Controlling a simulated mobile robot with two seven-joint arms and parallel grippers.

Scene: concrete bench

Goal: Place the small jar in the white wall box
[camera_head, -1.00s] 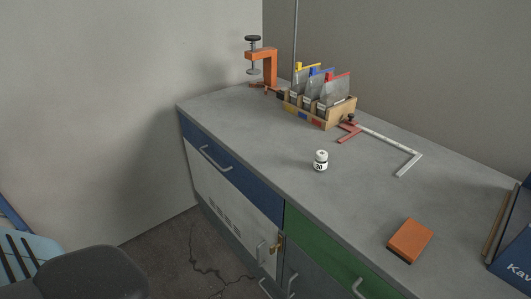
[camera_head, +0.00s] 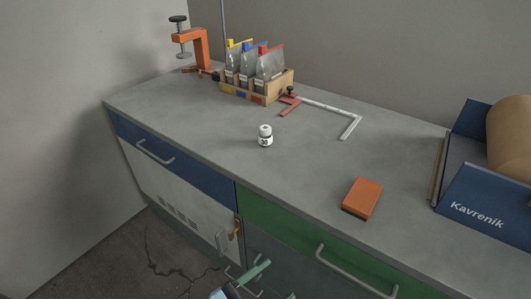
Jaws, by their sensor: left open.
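The small jar (camera_head: 265,136) is white with a dark band and a black number on its label. It stands upright on the grey bench top, near the middle and apart from other things. My left gripper (camera_head: 241,283) shows only in part at the bottom edge, below the bench top and in front of the cabinet. Its pale teal fingers are open and well away from the jar. I see no separate white wall box; a white vented panel (camera_head: 163,180) is on the bench front. My right gripper is not in view.
An orange clamp (camera_head: 192,48) and a wooden rack (camera_head: 262,92) with several pouches stand at the back. A red-and-grey square (camera_head: 325,107), an orange block (camera_head: 361,197) and a blue paper-roll holder (camera_head: 483,207) lie to the right. Drawer handles (camera_head: 155,152) stick out in front.

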